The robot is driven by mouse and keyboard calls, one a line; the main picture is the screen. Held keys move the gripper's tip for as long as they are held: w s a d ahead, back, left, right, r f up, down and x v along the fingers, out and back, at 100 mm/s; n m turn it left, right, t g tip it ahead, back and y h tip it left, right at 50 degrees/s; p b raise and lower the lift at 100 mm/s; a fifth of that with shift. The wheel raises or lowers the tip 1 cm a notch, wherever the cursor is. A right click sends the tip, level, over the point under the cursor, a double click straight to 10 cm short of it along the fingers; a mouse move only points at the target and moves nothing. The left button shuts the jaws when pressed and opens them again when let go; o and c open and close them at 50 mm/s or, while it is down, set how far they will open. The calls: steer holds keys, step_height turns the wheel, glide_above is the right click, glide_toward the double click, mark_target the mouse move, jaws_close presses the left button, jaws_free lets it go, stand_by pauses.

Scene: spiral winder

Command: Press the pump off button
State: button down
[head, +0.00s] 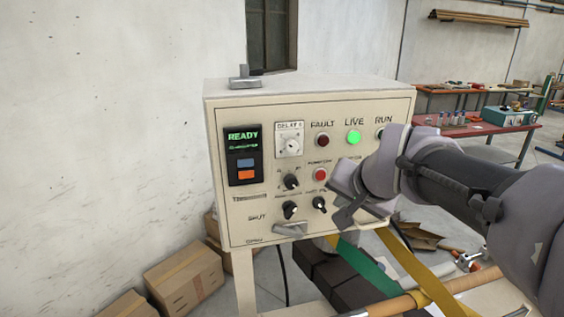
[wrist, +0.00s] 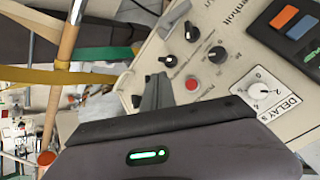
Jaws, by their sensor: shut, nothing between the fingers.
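The cream control panel (head: 265,200) faces me in the head view. A small red button (head: 320,174) sits right of its middle, under a small label that I cannot read clearly. It also shows in the wrist view (wrist: 192,84). My gripper (head: 342,212) is in front of the panel's lower right part, just right of and below the red button. In the wrist view my gripper's fingers (wrist: 157,82) are shut and empty, just left of the red button. I cannot tell whether they touch the panel.
A FAULT lamp (head: 322,140) is dark and a LIVE lamp (head: 354,137) glows green. A display (head: 243,140) reads READY. Yellow (head: 415,270) and green straps (head: 360,262) run below the panel. Cardboard boxes (head: 185,280) stand at lower left.

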mark_target(326, 179)
steer(key=w+a+p, duration=0.1)
steer(key=w+p, duration=0.1)
steer(key=w, duration=0.5)
steer(key=shift+w+a, duration=0.2)
stand_by(1.8)
steer(key=shift+w+a, duration=0.1)
steer(key=shift+w, duration=0.35)
steer(key=shift+w, duration=0.25)
stand_by(0.3)
steer(key=shift+s, duration=0.7)
steer(key=shift+s+b, duration=0.1)
steer(key=shift+b, duration=0.25)
steer(key=shift+s+d+b, duration=0.2)
steer(key=shift+s+b, duration=0.2)
steer(key=shift+s, duration=0.4)
steer(key=shift+s+d+b, duration=0.2)
steer(key=shift+s+b, duration=0.15)
steer(key=shift+s, duration=0.45)
steer(key=shift+s+d+b, duration=0.2)
steer(key=shift+s+b, duration=0.2)
steer(key=shift+s, duration=0.4)
